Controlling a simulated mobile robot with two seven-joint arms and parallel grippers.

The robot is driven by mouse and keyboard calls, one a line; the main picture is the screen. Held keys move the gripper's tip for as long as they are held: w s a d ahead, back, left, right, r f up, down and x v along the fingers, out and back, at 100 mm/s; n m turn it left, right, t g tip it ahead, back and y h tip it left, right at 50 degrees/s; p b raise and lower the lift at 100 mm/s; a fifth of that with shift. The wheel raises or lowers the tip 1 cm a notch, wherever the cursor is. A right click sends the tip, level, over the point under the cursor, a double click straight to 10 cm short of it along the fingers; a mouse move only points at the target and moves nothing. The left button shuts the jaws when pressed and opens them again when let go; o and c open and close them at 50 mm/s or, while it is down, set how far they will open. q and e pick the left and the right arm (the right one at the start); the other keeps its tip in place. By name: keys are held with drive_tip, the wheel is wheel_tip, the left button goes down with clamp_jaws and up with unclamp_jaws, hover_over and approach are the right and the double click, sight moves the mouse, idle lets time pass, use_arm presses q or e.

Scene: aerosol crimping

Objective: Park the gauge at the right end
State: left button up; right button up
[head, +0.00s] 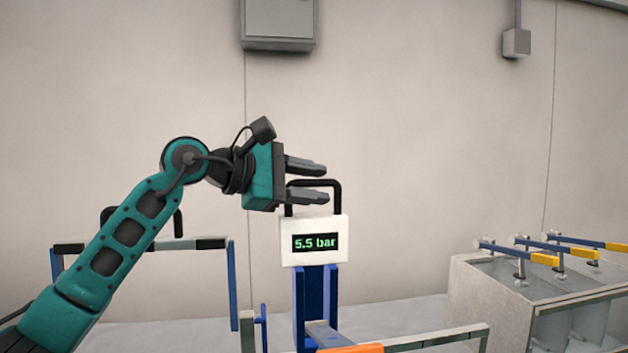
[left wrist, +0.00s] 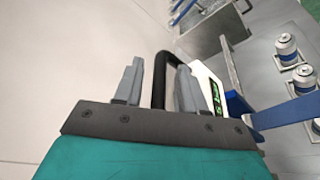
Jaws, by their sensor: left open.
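The gauge (head: 314,241) is a white box with a green "5.5 bar" readout and a black loop handle (head: 338,198) on top. It sits atop a blue upright (head: 315,292) in the middle of the head view. My left gripper (head: 325,183) is open at the handle, with its fingers pointing right. In the left wrist view the black handle (left wrist: 160,78) shows between the two grey fingers (left wrist: 158,88), and the gauge's edge (left wrist: 212,95) is partly hidden behind the right finger. I cannot tell whether the fingers touch the handle. My right gripper is not in view.
A grey bin (head: 480,290) with several yellow-handled clamps (head: 545,259) stands at the right. A blue-legged frame (head: 233,285) stands left of the gauge, partly behind my arm. In the left wrist view, cans (left wrist: 287,48) stand at the right. Wall boxes hang above.

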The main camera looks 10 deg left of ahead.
use_arm(q)
drive_tip(key=shift+w+d, duration=0.25)
drive_tip(key=shift+c, duration=0.4)
clamp_jaws()
